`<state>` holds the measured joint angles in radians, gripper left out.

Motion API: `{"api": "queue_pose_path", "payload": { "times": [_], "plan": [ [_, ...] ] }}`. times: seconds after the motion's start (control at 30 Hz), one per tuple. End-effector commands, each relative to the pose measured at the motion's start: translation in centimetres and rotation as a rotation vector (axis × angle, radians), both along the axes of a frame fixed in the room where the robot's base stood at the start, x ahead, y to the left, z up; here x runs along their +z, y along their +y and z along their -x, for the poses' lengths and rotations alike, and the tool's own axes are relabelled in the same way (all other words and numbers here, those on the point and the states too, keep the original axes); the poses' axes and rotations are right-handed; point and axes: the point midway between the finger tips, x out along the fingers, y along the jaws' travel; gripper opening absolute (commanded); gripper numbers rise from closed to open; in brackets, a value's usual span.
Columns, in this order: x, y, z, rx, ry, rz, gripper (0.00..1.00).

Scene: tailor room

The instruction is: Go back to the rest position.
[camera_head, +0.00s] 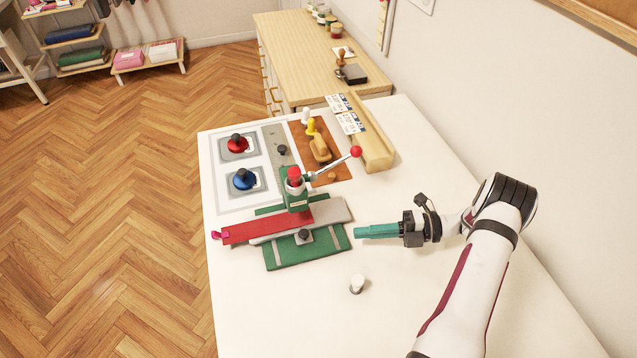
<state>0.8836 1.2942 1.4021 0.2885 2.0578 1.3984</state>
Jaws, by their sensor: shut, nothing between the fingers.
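My gripper (360,232) is at the end of my arm, which comes in from the lower right. Its teal fingers are shut with nothing between them. They point left, a little right of a green press (340,236) and apart from it. The press stands mid-table with a red-knobbed lever (355,152) reaching up to the right. A red strip (255,231) lies across the press and sticks out on its left side.
The white table (300,325) is mostly bare in front. A small white cylinder (357,284) stands below my gripper. A red-knobbed piece (237,143) and a blue-knobbed piece (244,180) sit behind the press, near a wooden rack (370,145). A wall is on the right.

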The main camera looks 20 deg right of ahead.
Motion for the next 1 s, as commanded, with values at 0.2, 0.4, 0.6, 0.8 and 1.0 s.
{"api": "queue_pose_path", "payload": {
  "times": [0.2, 0.4, 0.6, 0.8, 1.0],
  "plan": [
    [6.6, 4.5, 0.3, 0.297, -0.285, 0.247, 0.00],
    [16.1, 13.5, 7.6, 1.011, -0.985, 0.588, 0.00],
    [18.8, 17.0, 17.4, 1.733, -1.685, 0.671, 0.00],
    [18.0, 16.7, 21.7, 2.135, -2.049, 0.609, 0.00],
    [17.8, 16.5, 22.0, 2.186, -2.090, 0.595, 0.00]
  ]
}}
